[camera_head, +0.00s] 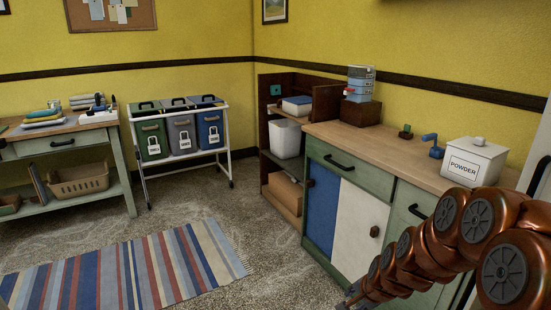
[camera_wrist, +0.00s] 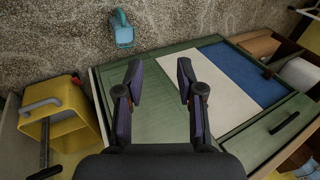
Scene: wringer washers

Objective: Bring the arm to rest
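My arm (camera_head: 455,240), with copper-coloured links, reaches in from the right edge of the head view, beside the green cabinet. Its far end points down and left, low in front of the cabinet doors. My gripper (camera_wrist: 160,66) shows in the wrist view with its two dark fingers apart and nothing between them. Behind the fingers is the cabinet's green door (camera_wrist: 150,115); I see no clear contact with it. In the head view the gripper is mostly cut off or hidden at the bottom edge.
The wood-topped cabinet (camera_head: 338,132) carries a powder box (camera_head: 474,164) close to my arm. In the wrist view, a blue object (camera_wrist: 122,30) is on the floor and a yellow container (camera_wrist: 68,112) stands at left. Open carpet and a striped rug (camera_head: 125,268) lie left.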

